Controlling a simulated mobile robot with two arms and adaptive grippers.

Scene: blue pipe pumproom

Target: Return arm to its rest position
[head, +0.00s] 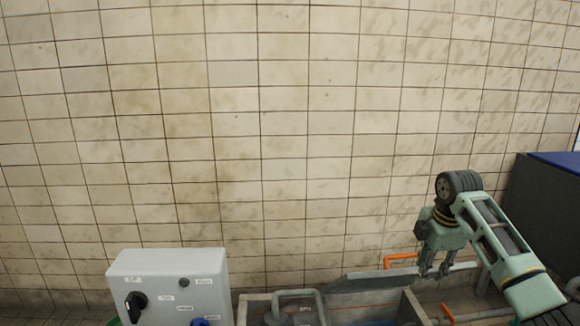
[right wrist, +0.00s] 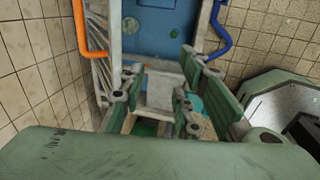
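My right arm comes in from the lower right of the head view, pale green with a dark ribbed wrist joint. My right gripper (head: 434,270) hangs pointing down in front of the tiled wall, above the pipes. In the right wrist view the fingers of this gripper (right wrist: 160,95) stand apart with nothing held between them. The right gripper is open and empty. My left arm and gripper do not show in either view.
A white control box (head: 170,285) with a black knob stands at the lower left. Orange (right wrist: 90,30) and blue (right wrist: 222,35) pipes lie near the right gripper. A dark cabinet (head: 545,205) stands at the right edge. The tiled wall (head: 280,130) above is bare.

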